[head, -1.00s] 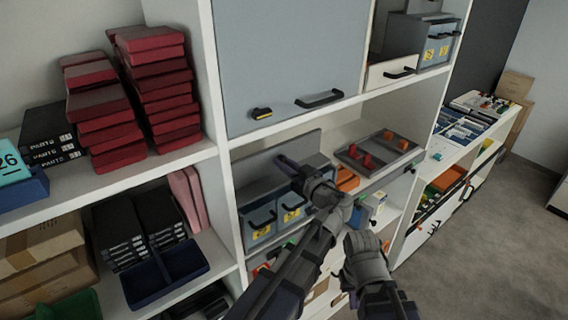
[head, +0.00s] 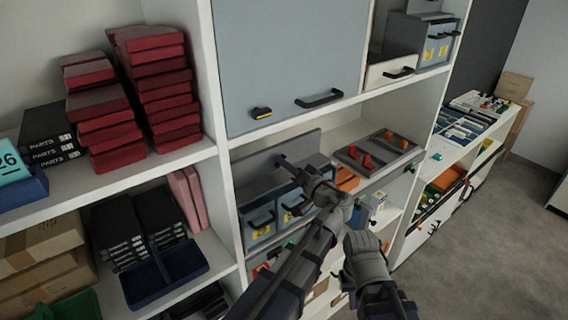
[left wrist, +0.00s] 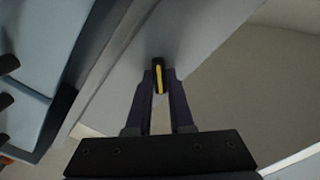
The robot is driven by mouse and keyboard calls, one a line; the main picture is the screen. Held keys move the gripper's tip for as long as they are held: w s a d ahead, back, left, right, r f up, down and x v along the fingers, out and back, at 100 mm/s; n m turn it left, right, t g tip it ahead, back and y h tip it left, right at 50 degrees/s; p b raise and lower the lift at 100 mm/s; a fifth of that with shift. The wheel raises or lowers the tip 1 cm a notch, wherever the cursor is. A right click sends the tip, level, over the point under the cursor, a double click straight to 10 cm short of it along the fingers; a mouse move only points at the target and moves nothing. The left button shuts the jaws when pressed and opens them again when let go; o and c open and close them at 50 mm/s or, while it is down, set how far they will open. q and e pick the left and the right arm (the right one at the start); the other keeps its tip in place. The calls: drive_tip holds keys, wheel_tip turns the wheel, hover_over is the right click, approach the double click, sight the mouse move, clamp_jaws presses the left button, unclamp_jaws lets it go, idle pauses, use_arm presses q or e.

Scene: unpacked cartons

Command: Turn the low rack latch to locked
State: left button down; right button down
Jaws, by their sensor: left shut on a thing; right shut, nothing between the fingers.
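The low rack latch (left wrist: 159,76) is a small black handle with a yellow stripe, on a grey panel in the left wrist view. My left gripper (left wrist: 160,88) is shut on it, a finger on each side. The stripe runs nearly in line with the fingers. In the head view my left gripper (head: 283,161) is at the grey panel (head: 256,162) in the low shelf bay, and its fingers hide the latch. My right gripper (head: 360,240) is shut and empty, in front of the shelves, below and right of the left one; its fingertips are hard to make out.
Above is a blue-grey door (head: 285,60) with a similar yellow-striped latch (head: 262,113) and a black handle (head: 319,98). Grey bins (head: 260,222) stand below the panel. A tray with red pieces (head: 378,150) lies right of it. Open floor (head: 480,235) is at the right.

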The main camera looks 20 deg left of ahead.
use_arm(q)
drive_tip(key=m, duration=0.4)
drive_tip(key=shift+f+m, duration=0.1)
drive_tip(key=shift+m, duration=0.2)
drive_tip(key=m, duration=0.4)
drive_tip(key=shift+d+f, duration=0.1)
drive_tip(key=shift+m, duration=0.3)
drive_tip(key=c, duration=0.8)
unclamp_jaws()
drive_tip(key=shift+c, duration=0.2)
drive_tip(key=shift+o, duration=0.2)
drive_tip(key=shift+s, duration=0.1)
